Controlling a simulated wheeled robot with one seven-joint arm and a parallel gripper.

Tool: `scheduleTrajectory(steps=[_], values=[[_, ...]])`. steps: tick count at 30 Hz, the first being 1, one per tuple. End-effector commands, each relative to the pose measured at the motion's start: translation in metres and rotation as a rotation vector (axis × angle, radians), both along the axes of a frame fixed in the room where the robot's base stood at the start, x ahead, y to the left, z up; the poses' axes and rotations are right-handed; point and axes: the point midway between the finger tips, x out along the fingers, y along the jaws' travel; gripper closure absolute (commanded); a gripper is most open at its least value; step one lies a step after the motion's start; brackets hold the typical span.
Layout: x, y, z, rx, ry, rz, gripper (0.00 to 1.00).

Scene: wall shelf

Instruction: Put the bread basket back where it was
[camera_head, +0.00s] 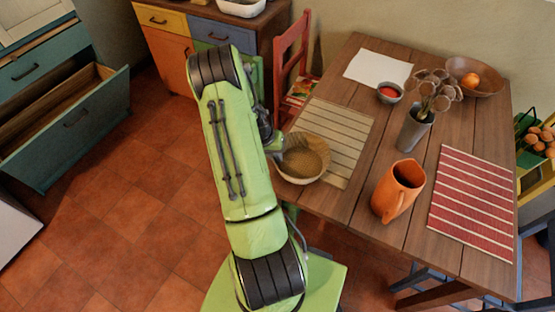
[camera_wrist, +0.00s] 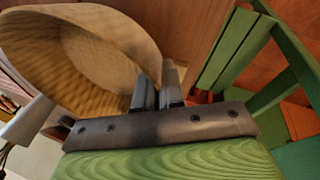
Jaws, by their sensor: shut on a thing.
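The bread basket (camera_head: 304,160) is a round, shallow, tan bowl at the left edge of the wooden table (camera_head: 352,216), over or on the beige striped mat (camera_head: 337,128). In the wrist view the basket (camera_wrist: 85,55) fills the upper left, with its rim between my fingers. My gripper (camera_wrist: 160,85) is shut on that rim. In the head view my gripper (camera_head: 277,145) is at the basket's left side, partly hidden by my green arm. I cannot tell whether the basket's bottom touches the mat.
An orange jug (camera_head: 398,189), a grey vase (camera_head: 414,130) with dried flowers, a small red-filled bowl (camera_head: 389,92) and a wooden fruit bowl (camera_head: 474,80) stand on the table. A red chair (camera_head: 292,55) is behind my gripper. An open drawer (camera_head: 72,125) juts out at left.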

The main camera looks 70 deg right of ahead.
Motion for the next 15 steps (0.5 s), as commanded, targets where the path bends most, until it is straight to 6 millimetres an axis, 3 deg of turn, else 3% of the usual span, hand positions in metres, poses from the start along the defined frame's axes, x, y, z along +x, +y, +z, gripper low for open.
scheduleTrajectory(steps=[3, 12, 15], values=[[-0.0002, 0.0002, -0.0178, 0.001, 0.000, 0.000, 1.00], [0.0002, 0.0000, -0.0204, -0.001, 0.000, 0.000, 1.00], [0.0002, 0.0002, -0.0195, 0.000, 0.000, 0.000, 0.80]])
